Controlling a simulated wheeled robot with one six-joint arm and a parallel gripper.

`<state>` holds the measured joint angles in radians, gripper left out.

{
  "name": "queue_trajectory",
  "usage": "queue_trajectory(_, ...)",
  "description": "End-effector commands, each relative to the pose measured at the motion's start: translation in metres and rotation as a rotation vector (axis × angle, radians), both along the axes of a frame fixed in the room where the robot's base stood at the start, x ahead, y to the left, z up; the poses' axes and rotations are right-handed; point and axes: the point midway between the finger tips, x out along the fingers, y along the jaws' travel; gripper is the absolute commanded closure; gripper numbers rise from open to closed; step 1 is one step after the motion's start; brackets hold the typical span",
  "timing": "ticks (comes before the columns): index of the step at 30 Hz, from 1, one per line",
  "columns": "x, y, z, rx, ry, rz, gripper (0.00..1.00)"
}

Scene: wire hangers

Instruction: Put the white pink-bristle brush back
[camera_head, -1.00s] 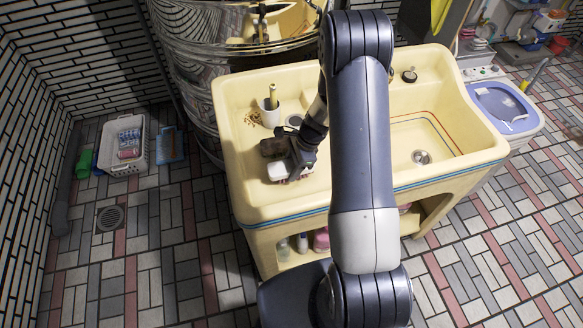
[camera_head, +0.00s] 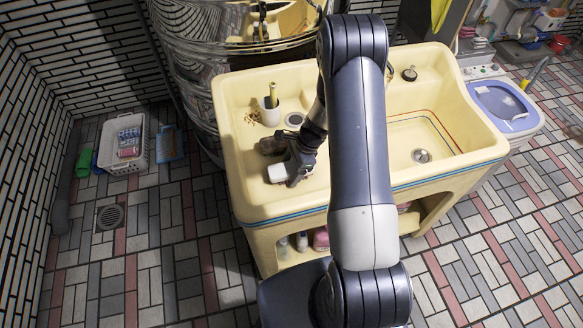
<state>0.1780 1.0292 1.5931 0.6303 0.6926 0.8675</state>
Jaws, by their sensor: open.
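A small white object (camera_head: 277,173), which looks like the white brush, lies on the left counter of the cream sink unit (camera_head: 240,190). Its bristles cannot be made out at this size. My gripper (camera_head: 288,167) is open and low over the counter, at the right side of the white object. I cannot tell whether the fingers touch it. My arm hides part of the counter and the basin's left side.
A white cup (camera_head: 270,115) with a yellow-green handle stands at the back of the counter, beside scattered brown bits (camera_head: 252,117). The basin (camera_head: 425,135) is on the right. A white basket (camera_head: 124,150) and blue dustpan-like item (camera_head: 169,145) are on the floor left.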

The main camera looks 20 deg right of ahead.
Motion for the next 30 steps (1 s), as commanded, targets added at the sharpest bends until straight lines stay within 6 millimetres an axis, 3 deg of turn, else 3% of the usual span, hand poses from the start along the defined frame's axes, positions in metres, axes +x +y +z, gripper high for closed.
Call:
queue_trajectory(8, 0.001, -0.004, 0.012, 0.0, -0.004, -0.002, 0.28)
queue_trajectory(21, 0.001, -0.035, 0.086, -0.001, -0.005, -0.002, 0.28)
queue_trajectory(30, 0.0, -0.046, 0.113, 0.0, -0.001, 0.0, 0.28)
